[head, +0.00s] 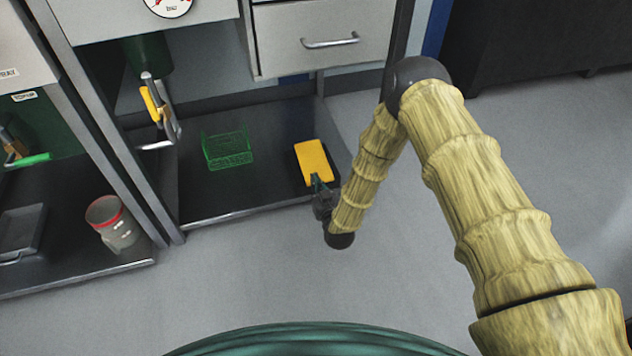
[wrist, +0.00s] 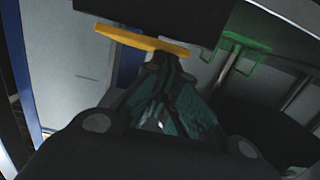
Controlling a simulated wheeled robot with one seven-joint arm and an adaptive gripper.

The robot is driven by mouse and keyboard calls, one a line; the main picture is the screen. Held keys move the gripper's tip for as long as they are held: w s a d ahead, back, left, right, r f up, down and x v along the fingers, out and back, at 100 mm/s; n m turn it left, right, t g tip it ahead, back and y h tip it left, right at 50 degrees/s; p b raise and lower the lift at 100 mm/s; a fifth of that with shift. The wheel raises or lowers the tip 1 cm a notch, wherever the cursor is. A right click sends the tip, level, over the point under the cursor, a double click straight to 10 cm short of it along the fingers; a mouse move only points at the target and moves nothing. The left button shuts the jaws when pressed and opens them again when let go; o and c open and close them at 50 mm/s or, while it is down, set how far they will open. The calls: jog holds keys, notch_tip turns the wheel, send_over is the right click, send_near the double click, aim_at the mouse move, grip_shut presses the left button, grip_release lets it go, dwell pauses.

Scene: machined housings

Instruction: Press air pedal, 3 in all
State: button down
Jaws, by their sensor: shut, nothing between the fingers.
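The air pedal (head: 313,162) is a yellow plate on the right part of the low dark shelf in the head view. In the wrist view the yellow pedal (wrist: 140,38) shows edge-on, straight ahead of my fingers. My gripper (head: 318,183) is shut and empty, with its tips at the pedal's near edge. In the wrist view my gripper (wrist: 160,62) has its fingertips together close to the pedal's edge. I cannot tell whether they touch it.
A green wire basket (head: 228,150) sits on the shelf left of the pedal. A nozzle with a yellow lever (head: 152,104) hangs above the shelf's left side. A jar with a red rim (head: 110,220) stands on the left shelf. The grey floor (head: 240,260) in front is clear.

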jog(key=shift+s+f, duration=0.2)
jog(key=shift+f, duration=0.15)
notch_tip(320, 180, up, 5)
jog(key=p, duration=0.5)
jog(key=f+p+v, duration=0.1)
jog(key=p+v, duration=0.2)
jog(key=v, duration=0.7)
jog(key=shift+s+d, duration=0.15)
jog(key=shift+s, duration=0.1)
dwell(1.0)
jog(key=s+d+r+m+g+h+p, duration=0.1)
jog(key=s+d+r+g+p, duration=0.4)
jog(key=s+r+p, duration=0.8)
jog(key=s+d+r+m+g+h+p, duration=0.1)
jog(key=s+d+r+g+p, duration=0.4)
jog(key=s+r+p, duration=0.8)
jog(key=s+d+r+m+g+h+p, duration=0.2)
jog(key=s+d+r+g+p, duration=0.4)
jog(key=r+p, duration=2)
jog(key=s+d+h+p, duration=0.1)
jog(key=s+d+p, duration=0.2)
jog(key=s, duration=0.3)
jog(key=shift+s+d, duration=0.4)
jog(key=shift+d, duration=0.15)
jog(key=shift+r, duration=0.1)
